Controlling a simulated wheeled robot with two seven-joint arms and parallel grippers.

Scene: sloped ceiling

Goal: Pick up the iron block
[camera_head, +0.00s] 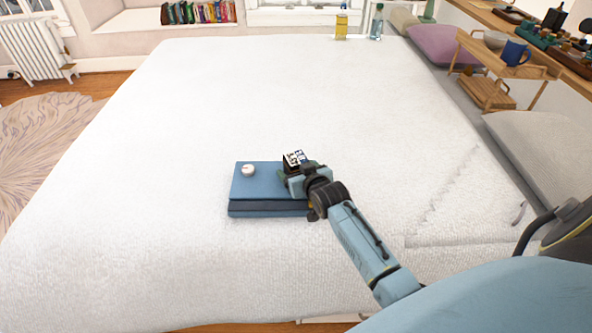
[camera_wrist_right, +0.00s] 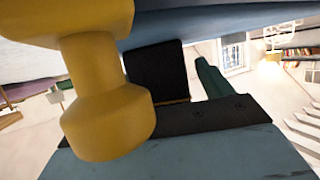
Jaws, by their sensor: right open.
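A small dark block (camera_head: 290,163), which I take to be the iron block, is on or just above the right part of a blue box (camera_head: 258,181) on the bed. Black-and-white markings show at its top. My right gripper (camera_head: 303,172) is open right at the block and partly covers it. In the right wrist view a dark block (camera_wrist_right: 158,72) shows close up, with a green finger to its right. Whether the fingers touch the block cannot be told. My left gripper is out of view.
A white ball (camera_head: 248,170) rests on the blue box's left part. The white bed (camera_head: 200,100) is otherwise largely clear. A yellow container (camera_head: 341,27) and a bottle (camera_head: 376,22) stand at its far edge. A wooden tray table (camera_head: 508,60) is at right.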

